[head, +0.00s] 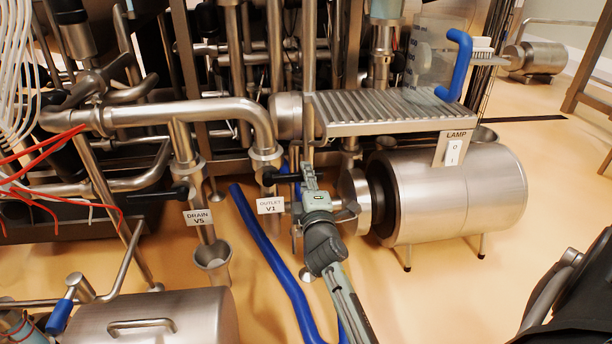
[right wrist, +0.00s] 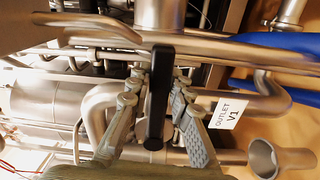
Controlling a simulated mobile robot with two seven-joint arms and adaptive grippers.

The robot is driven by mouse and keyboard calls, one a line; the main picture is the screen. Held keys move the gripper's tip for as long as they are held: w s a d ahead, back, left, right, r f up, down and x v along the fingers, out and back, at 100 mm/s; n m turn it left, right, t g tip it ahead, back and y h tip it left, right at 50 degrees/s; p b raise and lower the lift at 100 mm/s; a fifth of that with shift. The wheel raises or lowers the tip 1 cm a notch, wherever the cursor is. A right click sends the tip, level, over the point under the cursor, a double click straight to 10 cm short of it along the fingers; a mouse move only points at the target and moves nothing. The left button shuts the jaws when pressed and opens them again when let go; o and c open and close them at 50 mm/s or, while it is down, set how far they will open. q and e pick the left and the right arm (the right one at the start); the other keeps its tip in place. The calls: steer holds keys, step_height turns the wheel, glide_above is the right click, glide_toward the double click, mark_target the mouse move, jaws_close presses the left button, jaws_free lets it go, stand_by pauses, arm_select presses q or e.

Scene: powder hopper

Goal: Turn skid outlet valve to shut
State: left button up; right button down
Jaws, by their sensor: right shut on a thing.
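The skid outlet valve has a black lever handle (head: 280,178), just above the white "OUTLET V1" label (head: 270,205). The handle lies roughly sideways across its pipe in the head view. My right gripper (head: 304,172) is at the handle's right end and shut on it. In the right wrist view, the black handle (right wrist: 158,95) stands between the two fingers of the gripper (right wrist: 156,108), and the label (right wrist: 227,112) is to the right. The fingers partly hide the valve body. My left gripper is not in view.
A similar black handle (head: 178,192) with the "DRAIN V5" label (head: 198,217) is to the left, above a funnel (head: 212,258). A blue hose (head: 265,245) runs down beside my right arm. A steel motor (head: 455,195) stands close on the right, below a ribbed shelf (head: 390,108).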

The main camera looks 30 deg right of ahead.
steer(key=shift+s+f, duration=0.15)
steer(key=shift+f, duration=0.75)
steer(key=c, duration=1.4)
jaws_free()
steer(key=shift+r, duration=0.15)
steer(key=shift+d+r, duration=0.1)
steer(key=shift+r, duration=0.1)
step_height(320, 180, up, 10)
steer(key=shift+f, duration=0.1)
